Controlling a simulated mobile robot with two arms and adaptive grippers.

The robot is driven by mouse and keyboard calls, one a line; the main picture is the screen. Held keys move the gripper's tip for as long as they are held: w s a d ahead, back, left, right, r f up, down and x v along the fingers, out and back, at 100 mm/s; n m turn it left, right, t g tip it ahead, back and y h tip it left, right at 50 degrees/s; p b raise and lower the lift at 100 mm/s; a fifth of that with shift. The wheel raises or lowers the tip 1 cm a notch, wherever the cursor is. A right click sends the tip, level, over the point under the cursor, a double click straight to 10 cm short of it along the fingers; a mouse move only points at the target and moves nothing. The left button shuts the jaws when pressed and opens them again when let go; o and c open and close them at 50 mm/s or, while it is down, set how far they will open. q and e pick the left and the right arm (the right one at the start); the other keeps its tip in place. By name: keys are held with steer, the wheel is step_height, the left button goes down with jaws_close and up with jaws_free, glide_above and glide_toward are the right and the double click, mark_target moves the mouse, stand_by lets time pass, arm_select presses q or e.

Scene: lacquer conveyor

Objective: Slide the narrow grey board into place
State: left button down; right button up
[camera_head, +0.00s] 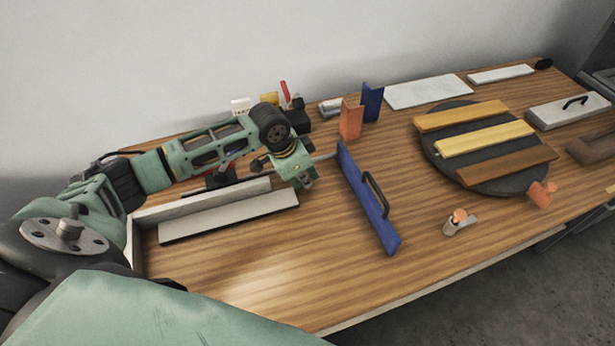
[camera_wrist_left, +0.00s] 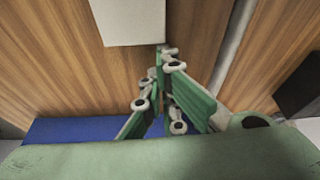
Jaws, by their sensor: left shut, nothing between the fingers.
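The narrow grey board (camera_head: 235,219), pale with a dark lower edge, lies flat on the wooden table at the left. It runs along a pale upright rail (camera_head: 200,203). My left gripper (camera_head: 306,183) is shut and empty, low over the table just beyond the board's right end. In the left wrist view, the fingertips (camera_wrist_left: 167,52) are together beside the end of a pale board (camera_wrist_left: 128,22), which looks like the same one. I cannot tell whether they touch it. My right gripper is not in view.
A blue board with a black handle (camera_head: 368,205) stands close right of my left gripper; blue also shows in the wrist view (camera_wrist_left: 75,130). A dark round turntable (camera_head: 440,160) with several wooden slats sits further right. The table's front middle (camera_head: 300,270) is clear.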

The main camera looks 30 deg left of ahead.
arm_select(q)
steer(key=shift+s+a+r+p, duration=0.2)
steer(key=shift+s+a+p, duration=0.25)
steer(key=shift+p, duration=0.45)
steer(key=shift+s, duration=0.15)
steer(key=shift+f, duration=0.15)
steer(key=shift+a, duration=0.1)
steer(key=v, duration=1.2)
